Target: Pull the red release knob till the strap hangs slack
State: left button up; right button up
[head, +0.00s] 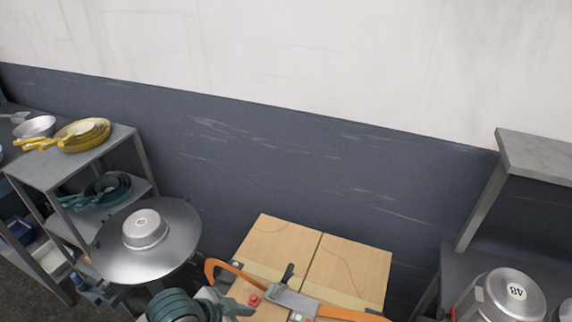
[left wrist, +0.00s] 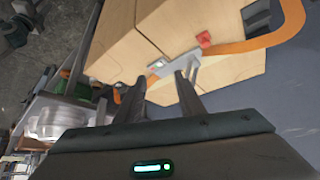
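A red knob (head: 254,299) sits by a grey buckle (head: 292,300) with a black lever, on top of light wooden boxes (head: 345,262). An orange strap (head: 213,268) runs from both sides of the buckle and curves over the box edge. I cannot tell how tight it is. The left wrist view also shows the knob (left wrist: 204,39), the buckle (left wrist: 178,65) and the strap (left wrist: 283,32). My left gripper (left wrist: 158,80) is open and empty, its fingertips near the buckle and apart from the knob. My right gripper is not in view.
A steel shelf (head: 62,165) with yellow and teal pans stands at left, beside a round metal table (head: 150,262) bearing an upturned pan (head: 144,229). A lidded pot marked 48 (head: 508,297) stands at right under a shelf (head: 540,156). A wall closes the back.

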pick_arm(q)
jog(key=s+a+f+n+y, duration=0.3)
jog(key=s+a+f+n, duration=0.1)
jog(key=s+a, duration=0.4)
jog(key=s+a+f+n+y, duration=0.25)
jog(key=s+a+n, duration=0.25)
jog(key=s+a, duration=0.3)
notch_tip(320, 180, down, 30)
jog(key=s+d+g+b, duration=0.2)
jog(key=b, duration=0.1)
jog(key=s+a+f+b, duration=0.1)
jog(key=s+a+f, duration=0.1)
jog(key=s+f, duration=0.7)
jog(key=s+a+f+g+b, duration=0.1)
jog(key=s+f, duration=0.8)
jog(key=f, duration=0.4)
jog(key=shift+s+a+m, duration=0.15)
jog(key=shift+a+m, duration=0.25)
